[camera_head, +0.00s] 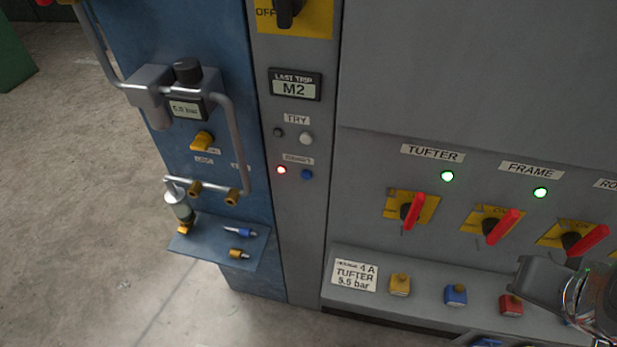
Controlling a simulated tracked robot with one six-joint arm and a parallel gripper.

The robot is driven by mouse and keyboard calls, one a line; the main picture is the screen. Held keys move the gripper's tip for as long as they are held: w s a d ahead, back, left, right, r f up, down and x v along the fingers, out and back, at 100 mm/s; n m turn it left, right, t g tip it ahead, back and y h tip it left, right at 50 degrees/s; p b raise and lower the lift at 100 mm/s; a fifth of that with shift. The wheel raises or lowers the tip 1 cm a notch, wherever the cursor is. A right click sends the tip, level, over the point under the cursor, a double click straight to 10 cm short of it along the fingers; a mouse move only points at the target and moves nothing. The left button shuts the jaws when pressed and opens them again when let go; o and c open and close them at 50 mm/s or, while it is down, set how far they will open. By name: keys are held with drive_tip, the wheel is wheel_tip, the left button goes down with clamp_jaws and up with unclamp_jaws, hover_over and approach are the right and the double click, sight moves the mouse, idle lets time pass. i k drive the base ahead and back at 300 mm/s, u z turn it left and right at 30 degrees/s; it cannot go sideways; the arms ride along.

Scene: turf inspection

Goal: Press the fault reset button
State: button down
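A blue round button (307,174) sits on the narrow grey panel in the middle of the view, under a small label (298,160) too blurred to read surely. A lit red lamp (281,170) is just left of it. Above them, under a "TRY" label (297,119), are a white button (306,138) and a small dark lamp (278,132). Part of my gripper (545,288) shows at the lower right edge, well to the right of the blue button and apart from it. Its fingertips cannot be made out.
A "LAST TRIP M2" display (294,86) is above the buttons. Left, a blue panel carries pipes, a gauge (187,109) and a shelf (208,250). Right, red-handled switches (410,210) stick out above a ledge with coloured blocks (456,295). Open floor (80,200) lies at left.

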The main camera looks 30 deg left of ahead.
sight(306, 175)
drive_tip(key=k, duration=1.35)
drive_tip(key=u, duration=1.7)
drive_tip(key=i, duration=1)
drive_tip(key=u, duration=0.05)
